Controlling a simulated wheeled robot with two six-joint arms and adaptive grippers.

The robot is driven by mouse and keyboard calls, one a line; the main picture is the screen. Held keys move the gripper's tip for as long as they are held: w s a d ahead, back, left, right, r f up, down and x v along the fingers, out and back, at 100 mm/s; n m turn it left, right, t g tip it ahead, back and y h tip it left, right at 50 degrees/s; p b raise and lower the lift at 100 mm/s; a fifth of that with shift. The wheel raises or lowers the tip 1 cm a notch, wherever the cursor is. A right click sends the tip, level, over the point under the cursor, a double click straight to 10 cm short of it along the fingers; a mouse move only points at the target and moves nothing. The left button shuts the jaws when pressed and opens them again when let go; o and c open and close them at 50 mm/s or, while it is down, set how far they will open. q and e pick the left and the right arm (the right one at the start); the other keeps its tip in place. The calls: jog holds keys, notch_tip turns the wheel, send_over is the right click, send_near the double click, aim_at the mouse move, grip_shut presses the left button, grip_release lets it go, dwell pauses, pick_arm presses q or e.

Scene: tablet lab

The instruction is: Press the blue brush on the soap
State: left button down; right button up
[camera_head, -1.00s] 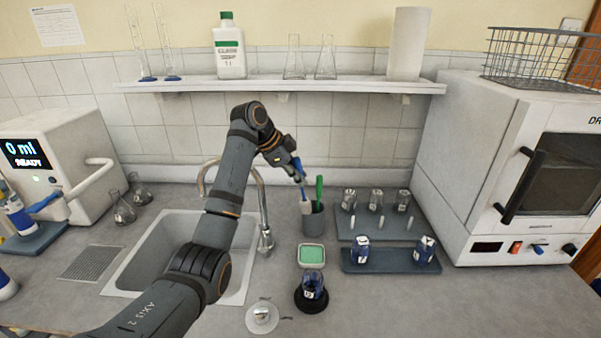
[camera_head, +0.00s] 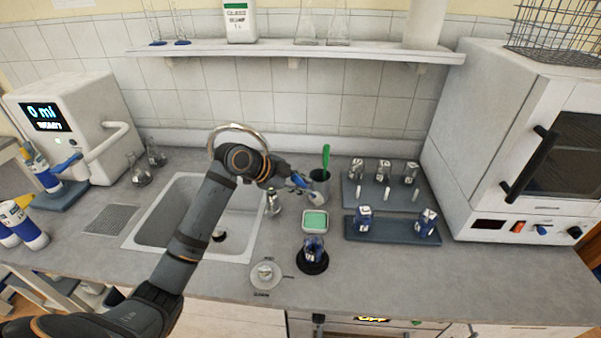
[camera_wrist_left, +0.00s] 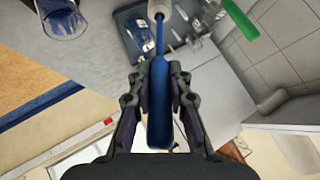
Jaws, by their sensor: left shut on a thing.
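My left gripper (camera_head: 288,181) is shut on the handle of the blue brush (camera_head: 300,181), just left of the grey cup (camera_head: 320,191). In the left wrist view the blue handle (camera_wrist_left: 160,112) lies between the two fingers (camera_wrist_left: 160,85), with the pale brush head (camera_wrist_left: 159,9) at the top edge. The green soap (camera_head: 315,220) sits in a pale dish in front of the cup. The brush is above and apart from the soap. In the head view the brush head is hard to make out. My right gripper is not in view.
A green brush (camera_head: 326,157) stands in the cup. A flask on a black round base (camera_head: 311,266) is in front of the soap. Racks with small bottles (camera_head: 392,231) are to the right. The sink (camera_head: 152,225) and its tap (camera_head: 238,128) are to the left.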

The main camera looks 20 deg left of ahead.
pick_arm(q)
notch_tip(320, 180, down, 6)
jog(key=b, duration=0.5)
jog(key=shift+f+b, duration=0.55)
jog(key=shift+f, duration=0.15)
dwell(1.2)
dwell(0.5)
notch_tip(320, 180, up, 7)
jog(key=p, duration=0.6)
dwell(0.4)
